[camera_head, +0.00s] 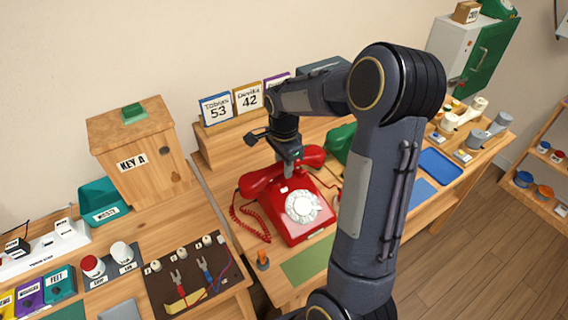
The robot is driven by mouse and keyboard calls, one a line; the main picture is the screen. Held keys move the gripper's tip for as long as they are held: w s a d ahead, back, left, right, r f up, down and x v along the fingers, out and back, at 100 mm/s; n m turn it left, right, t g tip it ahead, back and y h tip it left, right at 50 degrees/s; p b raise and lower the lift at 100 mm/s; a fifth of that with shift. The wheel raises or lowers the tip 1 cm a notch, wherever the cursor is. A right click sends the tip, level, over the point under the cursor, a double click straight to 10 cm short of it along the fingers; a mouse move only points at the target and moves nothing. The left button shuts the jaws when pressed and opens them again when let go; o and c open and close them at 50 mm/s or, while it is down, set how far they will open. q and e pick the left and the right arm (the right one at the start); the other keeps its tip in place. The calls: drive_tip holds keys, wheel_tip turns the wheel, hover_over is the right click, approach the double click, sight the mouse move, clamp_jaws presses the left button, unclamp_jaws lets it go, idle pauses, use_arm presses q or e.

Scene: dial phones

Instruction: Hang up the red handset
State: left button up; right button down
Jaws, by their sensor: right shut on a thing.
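The red dial phone (302,207) stands on the wooden table, its white dial facing front. The red handset (257,182) lies across the top of the phone, with its left end and its right end showing on either side of my gripper. My right gripper (288,170) reaches down from above and is shut on the middle of the handset. The gripper hides the cradle, so I cannot tell whether the handset rests fully in it. A red coiled cord hangs at the phone's left. My left gripper is not in view.
A green phone (340,142) stands behind my right arm. Name cards (248,98) stand on a wooden ledge at the back. A wooden KEY A box (132,148) is on the left. A green mat (305,264) lies bare in front of the phone.

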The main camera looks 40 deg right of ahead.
drive_tip(key=shift+f+b, duration=0.55)
drive_tip(key=shift+f, duration=0.25)
drive_tip(key=shift+r, duration=0.1)
drive_tip(key=c, duration=1)
unclamp_jaws()
wheel_tip(320, 180, up, 8)
drive_tip(key=shift+f, duration=0.1)
drive_tip(key=shift+s, duration=0.1)
